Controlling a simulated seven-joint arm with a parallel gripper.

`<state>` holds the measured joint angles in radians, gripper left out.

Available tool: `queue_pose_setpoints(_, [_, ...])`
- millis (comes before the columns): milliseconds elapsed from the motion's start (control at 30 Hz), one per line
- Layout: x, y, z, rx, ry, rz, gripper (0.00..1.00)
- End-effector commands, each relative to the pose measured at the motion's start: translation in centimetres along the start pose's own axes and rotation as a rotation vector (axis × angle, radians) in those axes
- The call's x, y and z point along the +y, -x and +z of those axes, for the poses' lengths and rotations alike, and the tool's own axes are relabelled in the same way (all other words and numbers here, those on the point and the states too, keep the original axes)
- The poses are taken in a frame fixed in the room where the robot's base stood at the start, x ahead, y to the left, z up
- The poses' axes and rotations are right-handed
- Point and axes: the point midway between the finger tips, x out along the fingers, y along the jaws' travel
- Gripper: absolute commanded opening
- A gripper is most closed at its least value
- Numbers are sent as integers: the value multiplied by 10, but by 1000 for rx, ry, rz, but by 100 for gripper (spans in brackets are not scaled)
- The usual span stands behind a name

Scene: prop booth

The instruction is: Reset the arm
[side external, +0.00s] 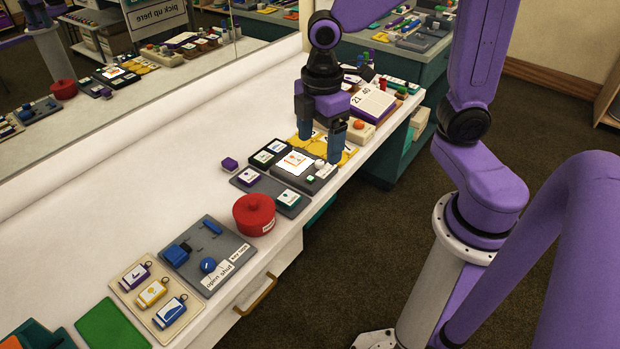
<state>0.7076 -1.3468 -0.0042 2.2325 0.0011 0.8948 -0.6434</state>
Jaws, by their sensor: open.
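My gripper (321,143) points down over the far part of the white counter. Its two blue-grey fingers are apart, with nothing seen between them. The fingertips are just above or beside the far edge of a dark panel (288,181) with a lit screen (297,162) and small buttons. I cannot tell whether they touch anything. The fingers partly hide a yellow piece (350,153) behind them. My purple arm reaches in from the right.
A red lidded pot (254,214) stands mid-counter. Nearer are a grey panel (212,262) with blue parts and a tray with several tags (152,292). A flip calendar (373,103) and an orange-buttoned box (359,127) stand beyond my gripper. A mirror runs along the left; the counter's left side is clear.

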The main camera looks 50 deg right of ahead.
Motion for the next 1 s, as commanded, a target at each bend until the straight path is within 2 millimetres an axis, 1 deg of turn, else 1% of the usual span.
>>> queue_pose_setpoints(33, [-16, 2, 2, 4, -9, 1, 82])
queue_pose_setpoints(200, [-65, 5, 16, 9, -71, 0, 82])
queue_pose_setpoints(300, [-91, 6, 27, 12, -106, -2, 82])
queue_pose_setpoints(433, [-116, 5, 41, 14, -145, -5, 82])
queue_pose_setpoints(500, [-124, 5, 47, 14, -161, -6, 82])
queue_pose_setpoints(633, [-133, 4, 53, 14, -180, -7, 82])
queue_pose_setpoints(1000, [-135, 4, 54, 14, -185, -8, 82])
